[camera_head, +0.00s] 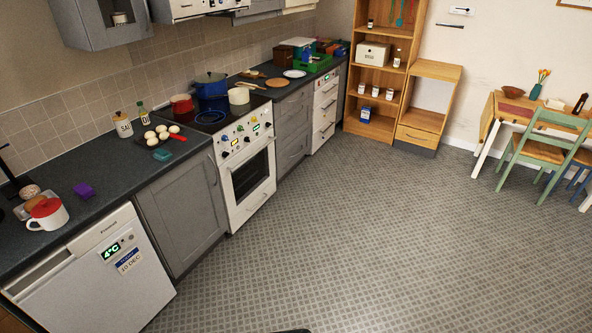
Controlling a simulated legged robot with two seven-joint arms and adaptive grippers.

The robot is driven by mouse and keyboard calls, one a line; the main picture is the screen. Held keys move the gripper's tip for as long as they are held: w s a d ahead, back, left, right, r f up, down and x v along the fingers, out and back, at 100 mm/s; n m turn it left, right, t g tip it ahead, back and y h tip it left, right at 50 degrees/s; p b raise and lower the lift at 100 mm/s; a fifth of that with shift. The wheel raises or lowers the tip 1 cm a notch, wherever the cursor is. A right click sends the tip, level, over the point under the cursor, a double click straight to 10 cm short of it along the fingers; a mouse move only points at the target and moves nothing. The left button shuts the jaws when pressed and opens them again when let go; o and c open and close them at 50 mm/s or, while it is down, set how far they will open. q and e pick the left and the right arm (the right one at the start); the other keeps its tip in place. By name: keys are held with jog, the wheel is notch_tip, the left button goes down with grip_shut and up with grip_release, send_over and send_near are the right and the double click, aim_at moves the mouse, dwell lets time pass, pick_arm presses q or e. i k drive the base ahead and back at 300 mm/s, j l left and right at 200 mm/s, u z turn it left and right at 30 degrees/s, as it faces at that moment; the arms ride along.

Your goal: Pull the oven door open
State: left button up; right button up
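The white oven (233,147) stands in the counter row left of centre, between grey cabinets. Its front door (249,180) has a dark window and looks closed. A light handle bar (246,153) runs across the top of the door, below a panel of coloured knobs (245,134). Neither of my grippers is in view, and nothing covers the oven's front.
A white fridge (95,278) stands near left and a grey cabinet (184,212) sits beside the oven. Pots, including a blue one (210,87), stand on the hob. The patterned floor (350,235) is clear. A green chair (545,145) and table are far right.

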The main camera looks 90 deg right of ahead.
aim_at(265, 142)
jog(key=z, duration=2.55)
jog(key=i+l, duration=0.35)
jog(key=i, duration=0.2)
jog(key=i+l, duration=0.4)
jog(key=i, duration=0.2)
jog(key=i+l, duration=0.35)
jog(key=i, duration=0.2)
